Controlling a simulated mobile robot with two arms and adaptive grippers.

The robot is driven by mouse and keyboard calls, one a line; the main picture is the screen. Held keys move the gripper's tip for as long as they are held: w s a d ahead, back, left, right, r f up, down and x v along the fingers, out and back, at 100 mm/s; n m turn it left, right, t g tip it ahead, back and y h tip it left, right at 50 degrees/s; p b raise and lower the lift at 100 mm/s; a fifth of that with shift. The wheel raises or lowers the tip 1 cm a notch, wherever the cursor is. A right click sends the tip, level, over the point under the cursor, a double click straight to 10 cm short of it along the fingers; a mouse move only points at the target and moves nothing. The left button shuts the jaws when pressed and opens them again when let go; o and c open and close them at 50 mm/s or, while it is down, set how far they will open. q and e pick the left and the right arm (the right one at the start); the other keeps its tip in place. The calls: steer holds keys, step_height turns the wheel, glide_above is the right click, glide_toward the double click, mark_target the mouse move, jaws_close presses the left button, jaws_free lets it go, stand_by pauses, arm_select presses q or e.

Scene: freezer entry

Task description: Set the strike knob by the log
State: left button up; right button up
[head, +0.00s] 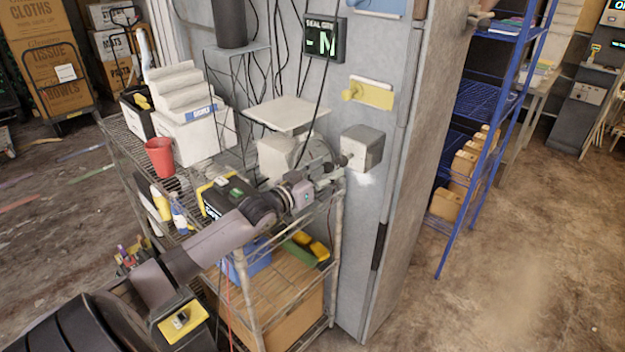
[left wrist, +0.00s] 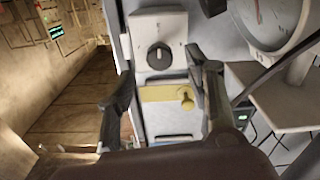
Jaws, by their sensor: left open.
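The strike knob (left wrist: 159,56) is a dark round knob with a light pointer line, on a pale grey box. In the head view that box (head: 362,147) sticks out from the grey wall panel, and the knob side is partly hidden by my gripper. My left gripper (head: 338,168) is open, close in front of the box. In the left wrist view its fingers (left wrist: 158,66) stand either side of the knob in the picture; I see no contact. A yellow plate with a brass knob (head: 356,91) is above the box. I cannot make out which thing is the log.
A wire shelf rack beside the panel carries a dial scale (head: 278,155), a red cup (head: 160,157) and a white bin (head: 190,137). A black cable hangs near my gripper. Blue shelving (head: 485,95) stands right of the panel. Floor at the right front is clear.

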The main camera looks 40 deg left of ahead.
arm_select(q)
steer(key=shift+s+a, duration=0.2)
steer(key=shift+s, duration=2.45)
